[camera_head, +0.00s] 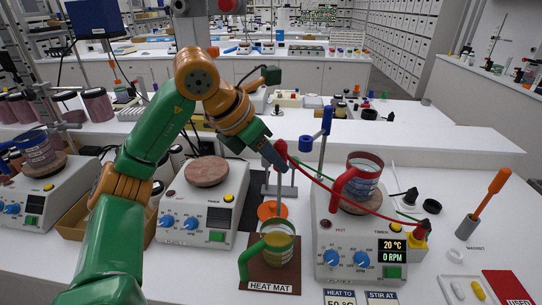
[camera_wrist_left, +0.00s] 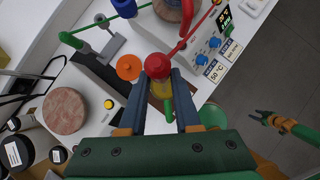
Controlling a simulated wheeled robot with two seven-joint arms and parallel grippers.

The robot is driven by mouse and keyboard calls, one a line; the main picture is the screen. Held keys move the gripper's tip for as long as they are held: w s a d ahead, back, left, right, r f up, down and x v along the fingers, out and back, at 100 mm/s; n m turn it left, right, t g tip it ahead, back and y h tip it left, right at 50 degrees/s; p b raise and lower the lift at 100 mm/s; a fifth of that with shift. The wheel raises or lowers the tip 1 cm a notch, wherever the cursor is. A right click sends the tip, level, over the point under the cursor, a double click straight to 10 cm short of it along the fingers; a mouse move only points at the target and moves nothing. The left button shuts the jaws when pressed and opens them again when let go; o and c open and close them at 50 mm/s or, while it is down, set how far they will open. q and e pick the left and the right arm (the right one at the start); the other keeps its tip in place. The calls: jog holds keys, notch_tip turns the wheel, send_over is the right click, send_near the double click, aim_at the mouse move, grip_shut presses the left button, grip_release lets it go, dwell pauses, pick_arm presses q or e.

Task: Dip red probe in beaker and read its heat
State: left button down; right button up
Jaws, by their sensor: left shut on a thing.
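The red probe (camera_head: 281,150) has a round red head, a thin grey stem and a red cable. My left gripper (camera_head: 276,160) is shut on its head, which also shows between the fingers in the left wrist view (camera_wrist_left: 158,66). The stem points down over the green-handled beaker (camera_head: 279,236), which holds yellowish liquid and stands on the brown heat mat (camera_head: 290,270). I cannot tell whether the tip is in the liquid. The display (camera_head: 392,250) on the right hotplate reads 20 °C and 0 RPM. My right gripper (camera_wrist_left: 257,116) appears open and empty, away from the bench.
A red-handled beaker (camera_head: 365,180) stands on the right hotplate (camera_head: 328,240). A middle hotplate (camera_head: 207,172) is bare. A stand with a blue clamp (camera_head: 326,122) rises behind the probe. An orange-handled magnet tool (camera_head: 490,190) and a white tray (camera_head: 466,289) are at right.

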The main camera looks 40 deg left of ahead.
pick_arm(q)
notch_tip(320, 180, down, 12)
jog(key=b, duration=1)
jog(key=shift+s, duration=0.3)
jog(key=shift+d, duration=0.1)
dwell(4.4)
notch_tip(320, 180, up, 10)
jog(key=p, duration=0.9)
jog(key=shift+p, duration=0.4)
jog(key=shift+f, duration=0.1)
